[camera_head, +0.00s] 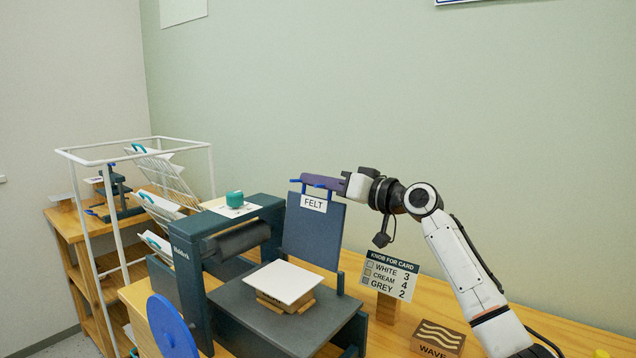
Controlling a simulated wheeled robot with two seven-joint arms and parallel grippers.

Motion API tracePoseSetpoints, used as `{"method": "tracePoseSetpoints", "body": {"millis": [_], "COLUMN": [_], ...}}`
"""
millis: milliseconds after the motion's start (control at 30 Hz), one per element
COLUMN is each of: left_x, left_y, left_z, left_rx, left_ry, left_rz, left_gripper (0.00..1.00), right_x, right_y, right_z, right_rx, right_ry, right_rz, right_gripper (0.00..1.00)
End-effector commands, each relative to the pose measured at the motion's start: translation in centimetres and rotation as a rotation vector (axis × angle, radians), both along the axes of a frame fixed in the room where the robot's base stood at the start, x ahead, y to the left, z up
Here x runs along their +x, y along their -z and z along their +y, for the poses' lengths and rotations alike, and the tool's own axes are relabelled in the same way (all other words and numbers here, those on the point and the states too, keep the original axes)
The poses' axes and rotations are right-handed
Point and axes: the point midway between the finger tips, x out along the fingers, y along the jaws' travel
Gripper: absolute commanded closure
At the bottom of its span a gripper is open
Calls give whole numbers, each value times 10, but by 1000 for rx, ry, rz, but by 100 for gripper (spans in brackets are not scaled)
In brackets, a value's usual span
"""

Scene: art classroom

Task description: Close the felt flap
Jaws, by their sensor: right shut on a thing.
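The felt flap (312,235) is a dark blue-grey panel with a white FELT label. It stands nearly upright at the back of the press bed (290,325). My right gripper (340,186) comes in from the right and is shut on the flap's handle at the top. A white card (284,281) lies on a wooden block on the bed, in front of the flap. The press roller (238,240) is to the left of the flap. My left gripper is not in view.
A sign of card knob numbers (390,274) and a wooden WAVE block (438,338) stand on the table right of the press. A blue wheel (172,328) is at the press's front left. A white wire rack (108,245) stands at left. Space above the bed is clear.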

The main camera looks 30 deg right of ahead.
Motion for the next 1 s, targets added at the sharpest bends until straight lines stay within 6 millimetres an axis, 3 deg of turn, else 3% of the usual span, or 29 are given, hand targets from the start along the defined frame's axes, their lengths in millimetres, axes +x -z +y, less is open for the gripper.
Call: {"method": "tracePoseSetpoints", "body": {"millis": [600, 1000], "left_x": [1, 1], "left_y": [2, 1], "left_z": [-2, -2], "left_rx": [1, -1], "left_ry": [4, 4], "left_rz": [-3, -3], "left_gripper": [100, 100], "right_x": [-29, -38], "right_y": [0, 8], "right_z": [70, 93], "right_rx": [-383, -523], "right_ry": [-3, -3], "right_rz": [-159, -217], "right_gripper": [100, 100]}}
